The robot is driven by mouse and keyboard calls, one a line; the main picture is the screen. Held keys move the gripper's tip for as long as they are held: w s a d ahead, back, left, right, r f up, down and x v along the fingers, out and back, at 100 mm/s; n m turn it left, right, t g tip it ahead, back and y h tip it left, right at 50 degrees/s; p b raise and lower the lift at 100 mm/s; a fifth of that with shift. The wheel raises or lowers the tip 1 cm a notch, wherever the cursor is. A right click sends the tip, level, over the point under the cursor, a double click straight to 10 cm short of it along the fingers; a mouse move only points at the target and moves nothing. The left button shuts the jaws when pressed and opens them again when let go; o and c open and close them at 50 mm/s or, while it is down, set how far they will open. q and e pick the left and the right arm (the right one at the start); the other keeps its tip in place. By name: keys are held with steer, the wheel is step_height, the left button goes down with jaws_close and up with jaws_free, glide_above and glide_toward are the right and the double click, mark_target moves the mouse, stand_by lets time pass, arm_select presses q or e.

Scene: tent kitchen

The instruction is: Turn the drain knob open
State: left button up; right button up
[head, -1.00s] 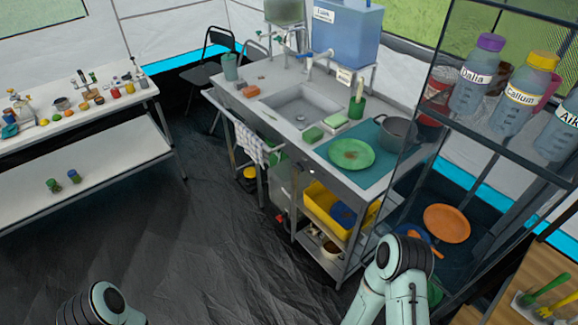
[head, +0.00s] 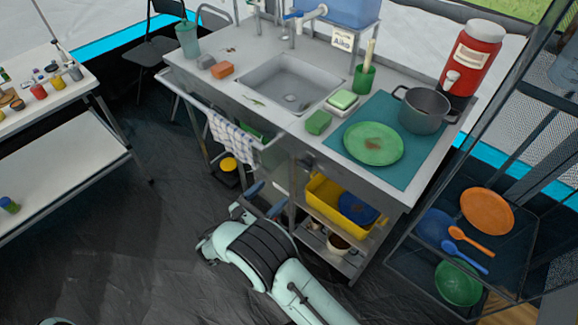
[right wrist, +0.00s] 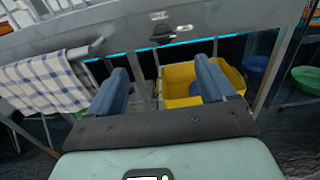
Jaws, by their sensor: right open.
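The sink (head: 290,84) is set into the metal counter. In the right wrist view, a small dark knob (right wrist: 163,33) with a light lever or label beside it shows on the counter's front panel, which I take for the drain knob. I cannot make it out clearly in the head view. My right gripper (head: 266,199) is open and empty, low in front of the counter. In the right wrist view its two blue fingers (right wrist: 160,70) point toward the panel, below and apart from the knob.
A checked towel (head: 232,136) hangs on the front rail (head: 190,92), left of my right gripper. A yellow bin (head: 318,195) sits on the shelf beneath the counter. A rack (head: 400,262) with plates stands right. The floor to the left is clear.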

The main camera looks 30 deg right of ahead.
mark_target(302, 167)
steer(key=x, duration=1.3)
steer(key=shift+s+d+b, duration=0.2)
steer(key=shift+s+b, duration=0.05)
steer(key=shift+b, duration=0.15)
steer(key=c, duration=1.1)
